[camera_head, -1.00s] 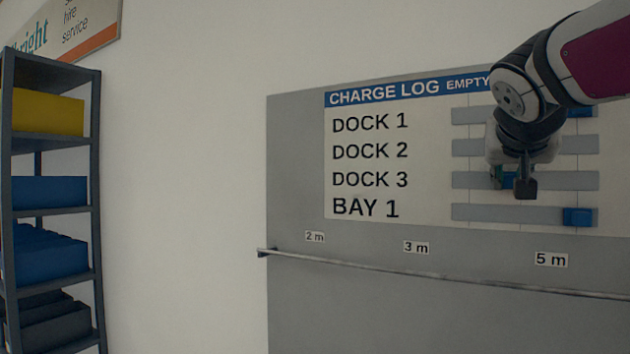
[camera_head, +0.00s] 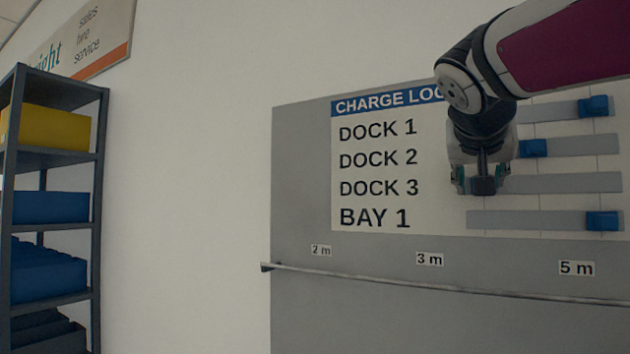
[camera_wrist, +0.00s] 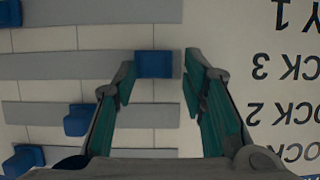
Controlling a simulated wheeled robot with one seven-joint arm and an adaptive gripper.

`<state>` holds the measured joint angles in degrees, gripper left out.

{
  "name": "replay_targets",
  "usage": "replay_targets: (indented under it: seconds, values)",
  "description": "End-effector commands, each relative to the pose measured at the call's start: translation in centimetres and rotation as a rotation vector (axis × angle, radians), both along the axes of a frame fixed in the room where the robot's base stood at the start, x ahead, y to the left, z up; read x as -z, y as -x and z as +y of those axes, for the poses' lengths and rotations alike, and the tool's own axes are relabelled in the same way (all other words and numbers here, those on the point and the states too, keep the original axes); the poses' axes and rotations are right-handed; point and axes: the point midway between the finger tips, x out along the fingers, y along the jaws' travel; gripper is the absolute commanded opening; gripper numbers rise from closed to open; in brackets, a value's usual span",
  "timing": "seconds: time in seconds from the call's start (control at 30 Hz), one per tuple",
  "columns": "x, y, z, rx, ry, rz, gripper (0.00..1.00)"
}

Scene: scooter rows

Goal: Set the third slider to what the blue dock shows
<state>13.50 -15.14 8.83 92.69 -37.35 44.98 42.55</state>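The charge log board (camera_head: 300,190) has rows labelled DOCK 1, DOCK 2, DOCK 3 and BAY 1, each with a grey track. The third slider (camera_wrist: 155,64), a blue block, is at the end of the DOCK 3 track (camera_wrist: 60,66) nearest the labels. My gripper (camera_head: 482,186) is at that left end in the head view and hides the slider there. In the wrist view, my gripper (camera_wrist: 158,75) is open with a finger on each side of the slider; the left one is very close to it, and contact is unclear. No blue dock is in view.
The DOCK 1 slider (camera_head: 593,105) and BAY 1 slider (camera_head: 602,221) are far right; the DOCK 2 slider (camera_head: 533,148) is further left. A shelf (camera_head: 50,160) with bins stands at the left.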

Motion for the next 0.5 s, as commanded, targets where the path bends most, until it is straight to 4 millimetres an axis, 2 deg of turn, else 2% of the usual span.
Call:
replay_targets:
  seconds: [0.27,0.37,0.5]
  values:
    - [-0.1,0.4,0.1,0.003,0.0,0.0,0.38]
    - [-0.6,1.2,0.6,0.003,0.001,-0.001,0.38]
    - [-1.6,3.1,1.9,0.003,0.001,-0.003,0.38]
